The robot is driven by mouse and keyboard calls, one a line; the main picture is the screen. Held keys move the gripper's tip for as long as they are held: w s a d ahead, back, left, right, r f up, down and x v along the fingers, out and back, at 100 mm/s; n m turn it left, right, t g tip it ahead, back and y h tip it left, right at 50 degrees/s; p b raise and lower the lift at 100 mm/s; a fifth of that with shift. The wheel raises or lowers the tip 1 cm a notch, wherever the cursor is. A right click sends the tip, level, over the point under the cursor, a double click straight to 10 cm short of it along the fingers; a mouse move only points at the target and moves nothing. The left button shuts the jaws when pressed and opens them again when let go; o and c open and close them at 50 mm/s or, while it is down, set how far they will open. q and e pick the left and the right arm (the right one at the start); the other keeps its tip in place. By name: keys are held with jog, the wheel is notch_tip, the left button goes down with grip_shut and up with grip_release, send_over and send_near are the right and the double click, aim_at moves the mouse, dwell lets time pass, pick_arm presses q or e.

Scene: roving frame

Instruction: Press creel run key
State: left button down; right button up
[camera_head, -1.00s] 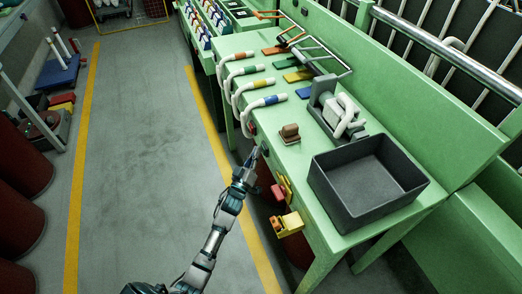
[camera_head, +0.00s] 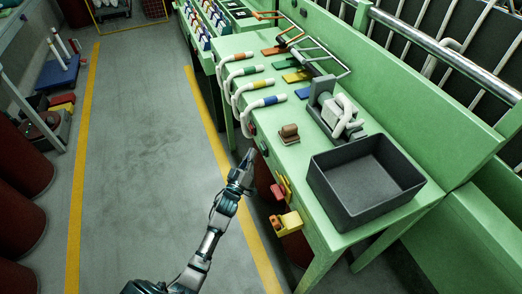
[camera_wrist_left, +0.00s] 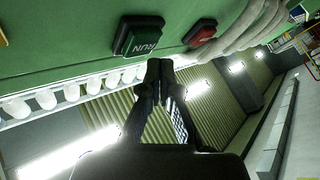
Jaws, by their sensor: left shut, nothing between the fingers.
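The green run key (camera_head: 263,148), in a dark housing, is on the front edge of the green bench. It also shows in the left wrist view (camera_wrist_left: 143,41), with the word RUN on its face. A red key (camera_head: 251,129) is beside it, also in the wrist view (camera_wrist_left: 201,35). My left gripper (camera_head: 249,158) is shut and empty, just left of and below the run key in the head view. In the wrist view its closed fingertips (camera_wrist_left: 160,67) point just below and right of the key, and look apart from it. My right gripper is not in view.
The green bench (camera_head: 302,166) carries an empty dark grey bin (camera_head: 330,208), a brown block (camera_head: 289,133) and white curved hoses (camera_head: 242,92). Red and yellow parts (camera_head: 286,222) stick out from its front, below the gripper. The grey floor (camera_head: 150,150) to the left is clear.

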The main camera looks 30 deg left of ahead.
pick_arm(q)
jog(key=s+a+p, duration=0.1)
jog(key=s+a, duration=0.2)
jog(key=shift+s+a+p, duration=0.1)
jog(key=shift+s+p, duration=0.25)
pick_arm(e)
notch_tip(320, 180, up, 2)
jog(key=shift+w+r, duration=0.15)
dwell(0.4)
